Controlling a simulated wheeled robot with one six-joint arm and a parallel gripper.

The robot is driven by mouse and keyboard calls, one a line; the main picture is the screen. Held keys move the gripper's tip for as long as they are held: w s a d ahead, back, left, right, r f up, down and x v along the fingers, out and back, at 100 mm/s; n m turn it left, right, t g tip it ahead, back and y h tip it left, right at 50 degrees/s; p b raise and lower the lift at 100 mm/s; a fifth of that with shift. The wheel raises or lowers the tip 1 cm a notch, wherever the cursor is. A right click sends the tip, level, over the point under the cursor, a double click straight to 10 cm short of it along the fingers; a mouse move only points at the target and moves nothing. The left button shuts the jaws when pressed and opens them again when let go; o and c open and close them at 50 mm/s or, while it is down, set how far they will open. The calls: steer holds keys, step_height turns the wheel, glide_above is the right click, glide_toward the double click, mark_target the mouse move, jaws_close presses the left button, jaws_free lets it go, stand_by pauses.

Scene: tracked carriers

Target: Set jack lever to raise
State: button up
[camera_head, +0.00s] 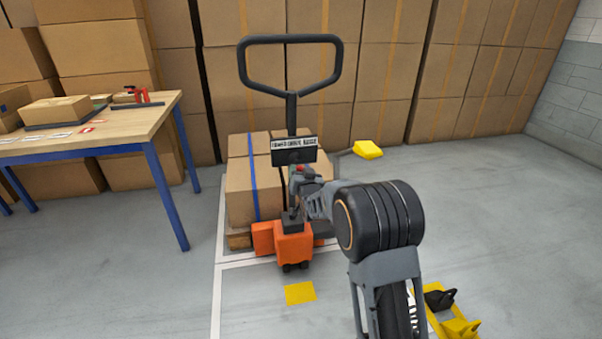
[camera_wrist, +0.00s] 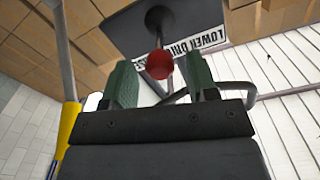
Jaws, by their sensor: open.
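The pallet jack (camera_head: 295,242) has an orange body and a black loop handle (camera_head: 335,62). A dark panel (camera_head: 285,157) on its column has a white label strip reading LOWER, DRIVE, RAISE. The jack lever's red knob (camera_head: 299,167) shows just below the panel; in the wrist view the knob (camera_wrist: 159,64) is on a short dark rod from the panel (camera_wrist: 125,28). My gripper (camera_head: 297,181) is at the knob. In the wrist view its two green fingers (camera_wrist: 160,76) are open, one each side of the knob, with gaps visible. Contact is not visible.
Cartons (camera_head: 240,195) sit on a pallet behind the jack. A wooden table (camera_head: 100,135) with blue legs stands left. A yellow piece (camera_head: 367,149) on a rod sticks out right of the panel. Stacked boxes (camera_head: 385,90) line the back. Floor at right is mostly clear.

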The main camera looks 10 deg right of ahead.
steer(key=shift+w, duration=0.6)
jaws_close()
